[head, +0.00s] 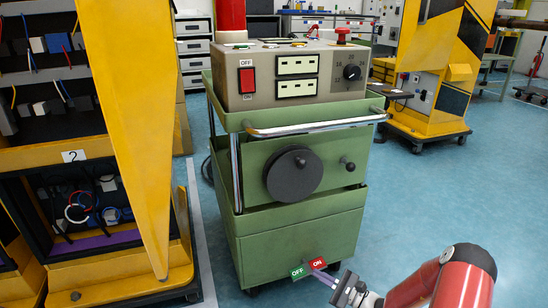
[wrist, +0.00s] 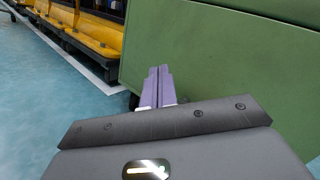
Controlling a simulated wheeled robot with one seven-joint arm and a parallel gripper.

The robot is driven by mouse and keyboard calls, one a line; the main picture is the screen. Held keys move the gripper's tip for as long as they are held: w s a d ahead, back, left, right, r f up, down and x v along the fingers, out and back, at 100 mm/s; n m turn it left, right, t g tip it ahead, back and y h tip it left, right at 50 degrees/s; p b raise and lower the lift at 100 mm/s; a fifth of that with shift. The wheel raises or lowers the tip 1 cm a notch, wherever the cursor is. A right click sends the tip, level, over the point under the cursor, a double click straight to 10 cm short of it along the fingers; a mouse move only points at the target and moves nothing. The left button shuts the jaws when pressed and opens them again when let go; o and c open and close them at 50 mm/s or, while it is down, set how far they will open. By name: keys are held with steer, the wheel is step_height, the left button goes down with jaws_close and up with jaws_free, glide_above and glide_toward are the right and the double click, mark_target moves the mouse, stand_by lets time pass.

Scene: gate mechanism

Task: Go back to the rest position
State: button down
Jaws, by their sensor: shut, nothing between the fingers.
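My gripper (head: 322,276) is low at the bottom right of the head view, in front of the lower part of the green cart (head: 290,232). Its two purple fingers are together and nothing shows between them. They overlap the right side of the small green and red OFF/ON label (head: 298,272); I cannot tell whether they touch it.
The cart carries a control box (head: 240,98) with a red switch (head: 247,80), a dark round wheel (head: 293,174) and a chrome handle (head: 315,128). A yellow cabinet (head: 135,110) stands at left. Blue floor (head: 385,215) is open at right.

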steer(key=s+a+r+n+g+h+p, duration=0.25)
steer(key=s+r+n+g, duration=0.4)
steer(key=r, duration=0.45)
steer(key=s+a+r+n+g+h+p, duration=0.1)
steer(key=s+a+r+n+g+h, duration=0.5)
steer(key=r, duration=0.5)
steer(key=s+d+r+n+t+h+p, duration=0.2)
steer(key=s+d+r+n+t+h, duration=0.1)
steer(key=s+r, duration=0.5)
steer(key=s+d+r+n+t+h+p, duration=0.2)
steer(key=s+d+r+n+t+h, duration=0.1)
steer(key=s+r, duration=0.6)
steer(key=d+r+t+h, duration=0.1)
steer(key=d+h, duration=0.1)
steer(key=shift+d+p, duration=0.4)
steer(key=c, duration=2.2)
jaws_free()
steer(key=shift+s+n+t, duration=0.1)
steer(key=shift+n+t, duration=0.15)
